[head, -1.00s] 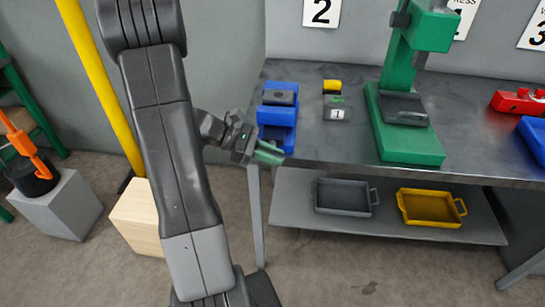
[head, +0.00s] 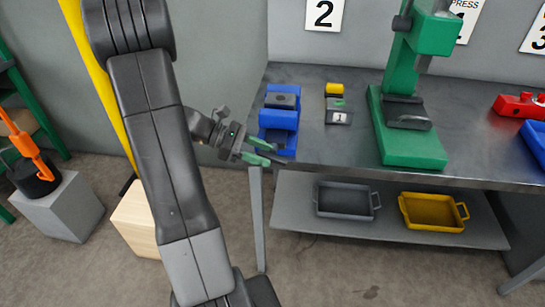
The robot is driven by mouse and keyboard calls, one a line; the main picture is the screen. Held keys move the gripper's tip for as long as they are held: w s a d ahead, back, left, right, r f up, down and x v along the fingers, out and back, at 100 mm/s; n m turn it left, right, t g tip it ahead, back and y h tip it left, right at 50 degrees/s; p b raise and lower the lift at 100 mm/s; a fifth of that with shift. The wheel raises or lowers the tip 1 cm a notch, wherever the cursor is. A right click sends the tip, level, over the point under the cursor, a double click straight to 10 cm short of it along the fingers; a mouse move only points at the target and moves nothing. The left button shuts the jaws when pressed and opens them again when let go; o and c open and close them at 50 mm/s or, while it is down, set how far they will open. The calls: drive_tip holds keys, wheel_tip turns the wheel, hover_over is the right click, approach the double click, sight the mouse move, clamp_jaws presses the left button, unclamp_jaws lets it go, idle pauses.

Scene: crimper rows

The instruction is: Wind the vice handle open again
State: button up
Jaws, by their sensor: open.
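The blue vice (head: 281,118) stands on the left end of the grey bench, at its front edge. A dark block sits in its top. I cannot make out its handle; it is either hidden by my gripper or too small to tell. My gripper (head: 268,154) is at the front of the vice, just off the bench's left front corner. Its two green-tipped fingers are spread apart and I see nothing held between them. I cannot tell whether a finger touches the vice.
A green press (head: 410,150) stands further right. The lower shelf (head: 388,232) holds a grey tray (head: 345,213) and a yellow tray (head: 433,225). Bare bench lies between block and press.

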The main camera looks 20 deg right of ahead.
sight(275, 156)
drive_tip(key=v, duration=1)
drive_tip(key=x, duration=1.3)
drive_tip(key=shift+s+d+f, duration=0.1)
drive_tip(key=shift+s+d, duration=0.15)
drive_tip(key=shift+d, duration=0.1)
drive_tip(key=shift+y+p, duration=0.35)
drive_tip(key=shift+y, duration=0.15)
drive_tip(key=shift+f, duration=0.15)
